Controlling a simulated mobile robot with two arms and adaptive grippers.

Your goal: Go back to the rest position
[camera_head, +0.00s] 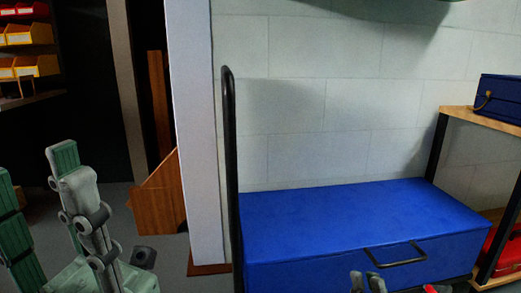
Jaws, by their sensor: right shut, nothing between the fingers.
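My right gripper (367,283) shows only as grey fingertips at the bottom edge, in front of a long blue chest (350,215). The fingertips are close together with nothing held between them. The rest of this gripper and its arm lie below the frame.
The blue chest has a black handle and stands against a pale block wall (295,110). A black upright bar (230,160) and a white post (195,140) stand left of it. A wooden shelf (480,125) bears a blue case (503,98).

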